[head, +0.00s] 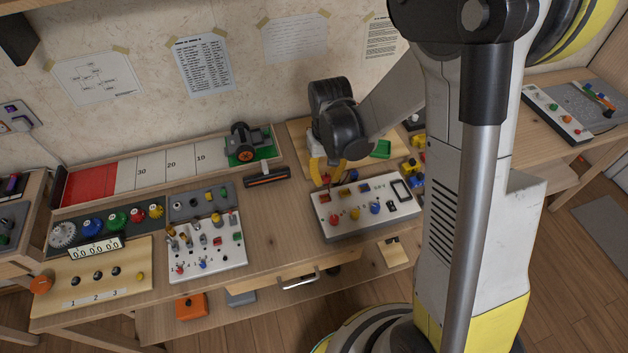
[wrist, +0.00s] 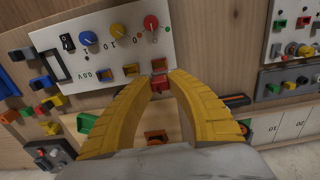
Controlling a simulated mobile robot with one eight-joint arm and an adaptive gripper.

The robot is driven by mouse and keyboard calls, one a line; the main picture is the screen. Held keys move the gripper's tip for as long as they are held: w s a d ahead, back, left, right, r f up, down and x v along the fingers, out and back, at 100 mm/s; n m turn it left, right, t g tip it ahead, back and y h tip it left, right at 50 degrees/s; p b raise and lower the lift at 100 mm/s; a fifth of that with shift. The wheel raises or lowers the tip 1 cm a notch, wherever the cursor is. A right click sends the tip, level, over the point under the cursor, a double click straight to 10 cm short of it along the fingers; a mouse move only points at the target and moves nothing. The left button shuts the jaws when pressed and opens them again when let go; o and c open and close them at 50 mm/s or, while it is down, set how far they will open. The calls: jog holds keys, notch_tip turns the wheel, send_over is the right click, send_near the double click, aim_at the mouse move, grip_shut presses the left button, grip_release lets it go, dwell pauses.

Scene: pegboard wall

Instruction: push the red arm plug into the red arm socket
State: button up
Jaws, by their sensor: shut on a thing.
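My gripper (wrist: 160,76) has its yellow fingers shut on the red arm plug (wrist: 160,84), a small red block between the fingertips. In the head view my gripper (head: 325,178) is at the upper left edge of the white panel (head: 345,232). The red arm socket seems to be the brownish opening (wrist: 159,65) at the panel's edge, right in front of the plug and in line with the red knob (wrist: 151,22). The plug is close to it. I cannot tell whether it is inside.
Other brownish sockets (wrist: 131,69) sit beside it on the panel. The panel (wrist: 180,50) also bears blue and orange knobs, a black switch and a black-framed slot. A green block (head: 380,149) lies behind the panel. Bare wood (head: 275,225) lies left of the panel.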

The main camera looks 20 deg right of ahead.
jog(key=b, duration=0.4)
send_over(325, 200)
jog(key=shift+w+f, duration=0.1)
jog(key=shift+f, duration=2.6)
jog(key=shift+f+b, duration=0.9)
jog(key=shift+f, duration=0.05)
jog(key=o, duration=0.8)
jog(key=shift+o, duration=0.2)
jog(key=shift+r, duration=0.15)
jog(key=shift+r+p, duration=1.85)
jog(key=shift+r, duration=0.6)
